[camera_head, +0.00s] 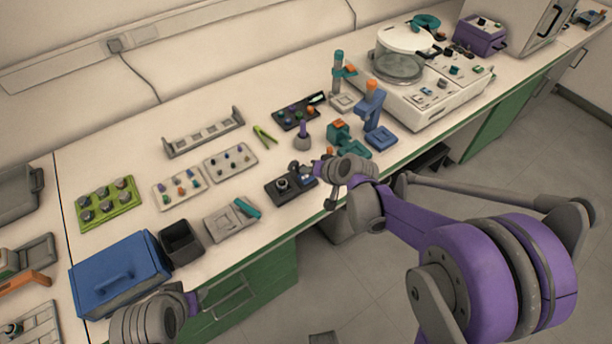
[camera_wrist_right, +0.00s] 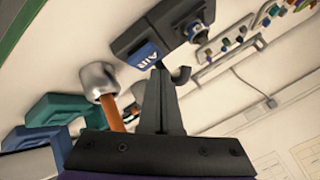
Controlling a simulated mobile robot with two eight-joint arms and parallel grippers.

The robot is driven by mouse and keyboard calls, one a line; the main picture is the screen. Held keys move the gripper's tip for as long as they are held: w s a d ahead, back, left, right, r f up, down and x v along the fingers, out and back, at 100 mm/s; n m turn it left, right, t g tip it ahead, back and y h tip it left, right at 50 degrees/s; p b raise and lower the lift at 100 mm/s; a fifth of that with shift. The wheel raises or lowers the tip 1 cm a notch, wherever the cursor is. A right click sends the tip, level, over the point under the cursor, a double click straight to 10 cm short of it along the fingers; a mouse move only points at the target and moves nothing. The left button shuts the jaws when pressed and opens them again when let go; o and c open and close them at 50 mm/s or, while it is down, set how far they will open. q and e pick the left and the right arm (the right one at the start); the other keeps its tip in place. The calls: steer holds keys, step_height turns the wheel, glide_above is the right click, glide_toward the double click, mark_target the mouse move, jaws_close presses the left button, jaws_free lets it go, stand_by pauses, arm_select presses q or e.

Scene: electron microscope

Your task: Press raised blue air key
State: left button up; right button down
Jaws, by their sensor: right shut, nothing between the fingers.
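A small dark control box (camera_head: 284,187) sits near the front edge of the bench in the head view. In the right wrist view the box (camera_wrist_right: 160,25) carries a blue key (camera_wrist_right: 143,54) with white letters AIR on its near side. My right gripper (camera_head: 305,171) reaches over the bench at the right end of the box. Its fingers are closed together with nothing between them, and the fingertips (camera_wrist_right: 160,68) appear right by the blue key. I cannot tell whether they touch it. My left gripper (camera_head: 193,300) is low in the head view, with its fingers not clearly visible.
A silver cup with an orange stick (camera_wrist_right: 98,78) is beside my right gripper in the wrist view. A grey block with a teal piece (camera_head: 232,219) lies left of the box. A blue stand (camera_head: 380,138) and teal part (camera_head: 349,148) are to the right.

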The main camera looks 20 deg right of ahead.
mark_target(308, 180)
steer(key=shift+f, duration=0.1)
stand_by(0.5)
steer(key=shift+f+b, duration=0.3)
steer(key=shift+b, duration=0.05)
steer(key=shift+f+b, duration=0.55)
steer(key=shift+f, duration=0.15)
stand_by(0.6)
steer(key=shift+r, duration=0.2)
steer(key=shift+r+p, duration=0.8)
steer(key=shift+r, duration=0.1)
steer(key=shift+r+p, duration=1.7)
steer(key=shift+r, duration=0.9)
steer(key=shift+f, duration=0.1)
